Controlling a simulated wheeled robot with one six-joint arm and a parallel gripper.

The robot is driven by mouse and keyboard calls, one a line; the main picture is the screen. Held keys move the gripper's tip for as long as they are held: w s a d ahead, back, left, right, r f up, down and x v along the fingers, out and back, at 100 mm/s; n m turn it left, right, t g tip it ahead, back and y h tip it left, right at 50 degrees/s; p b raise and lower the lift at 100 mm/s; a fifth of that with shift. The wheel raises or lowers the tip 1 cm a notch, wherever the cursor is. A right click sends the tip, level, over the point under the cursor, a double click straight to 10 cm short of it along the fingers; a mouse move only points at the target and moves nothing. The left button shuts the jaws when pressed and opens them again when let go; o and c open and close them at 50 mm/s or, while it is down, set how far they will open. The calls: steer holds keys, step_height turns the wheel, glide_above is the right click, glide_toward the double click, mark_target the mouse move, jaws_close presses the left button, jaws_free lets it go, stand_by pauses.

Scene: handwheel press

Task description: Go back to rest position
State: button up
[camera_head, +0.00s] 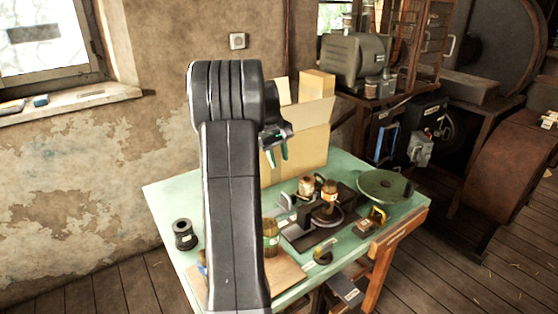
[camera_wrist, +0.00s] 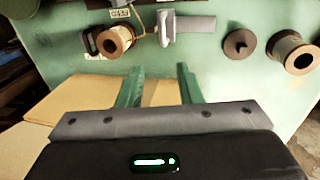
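My gripper (camera_head: 277,155) hangs in the air over the back of the green table (camera_head: 165,190), in front of the cardboard box. In the wrist view its two green fingers (camera_wrist: 158,76) stand apart with nothing between them. The table top shows beyond the fingertips. My arm stands upright in the middle of the head view and hides part of the table's left side. A small press-like fixture (camera_head: 322,222) with a brown, round-topped part stands on the table.
A cardboard box (camera_head: 305,150) stands at the table's back. A black spool (camera_head: 184,235) is at the left edge, a green round plate (camera_head: 384,186) at the right. A green-brown jar (camera_head: 270,238) stands by my arm. Machinery (camera_head: 358,62) fills the back right.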

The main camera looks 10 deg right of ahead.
mark_target(284, 194)
steer(key=shift+f, duration=0.1)
steer(key=f, duration=0.4)
steer(key=d+f+p, duration=0.1)
steer(key=f, duration=0.4)
steer(key=w+d+f, duration=0.1)
steer(key=f, duration=0.3)
steer(key=shift+d+f+p, duration=0.15)
steer(key=shift+d+p, duration=0.05)
steer(key=shift+p, duration=0.15)
steer(key=shift+a+f, duration=0.15)
steer(key=shift+s+a, duration=0.2)
steer(key=shift+a, duration=0.15)
steer(key=shift+a, duration=0.15)
